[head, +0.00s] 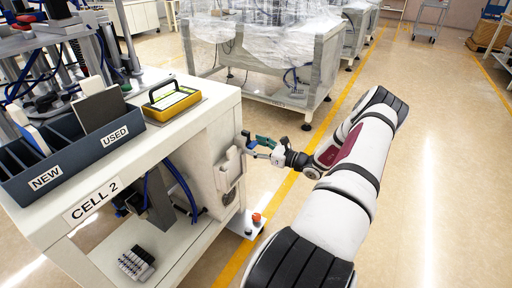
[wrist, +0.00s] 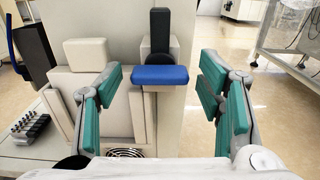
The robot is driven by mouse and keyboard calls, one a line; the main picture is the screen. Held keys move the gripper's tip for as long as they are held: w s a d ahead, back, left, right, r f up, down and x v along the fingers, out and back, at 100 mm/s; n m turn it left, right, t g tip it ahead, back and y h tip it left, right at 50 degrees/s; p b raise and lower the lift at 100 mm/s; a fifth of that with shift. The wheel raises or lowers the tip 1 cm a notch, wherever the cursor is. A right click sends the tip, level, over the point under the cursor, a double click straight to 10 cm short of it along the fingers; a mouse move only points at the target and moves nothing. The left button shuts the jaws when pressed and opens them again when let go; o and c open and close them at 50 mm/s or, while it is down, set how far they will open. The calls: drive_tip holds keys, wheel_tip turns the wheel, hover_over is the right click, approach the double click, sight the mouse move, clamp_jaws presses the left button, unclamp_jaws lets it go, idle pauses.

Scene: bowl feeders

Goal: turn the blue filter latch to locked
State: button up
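The blue filter latch (wrist: 160,75) is a flat blue bar at the lower end of a black upright piece (wrist: 160,30), on the side of the pale cabinet. In the head view, the latch is small and partly hidden by my gripper (head: 258,147). In the wrist view, my gripper (wrist: 161,78) is open, one teal-padded finger on each side of the blue bar, with a gap on the right. The left fingertip is close to the bar's left end; I cannot tell if they touch. The beige filter cover (wrist: 88,92) is left of the latch, with a round grille below.
The Cell 2 cabinet (head: 190,135) carries a dark bin (head: 75,148) labelled NEW and USED and a yellow-framed filter (head: 172,101). An orange-red button (head: 256,217) sits low at the cabinet's corner. A plastic-wrapped machine (head: 265,80) stands behind.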

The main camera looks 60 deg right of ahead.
drive_tip(key=c, duration=0.9)
drive_tip(key=shift+n, duration=0.4)
drive_tip(key=n, duration=0.3)
drive_tip(key=shift+n, duration=0.4)
drive_tip(key=n, duration=0.9)
drive_tip(key=shift+n+b, duration=0.55)
drive_tip(key=shift+n, duration=1.65)
drive_tip(key=o, duration=1.2)
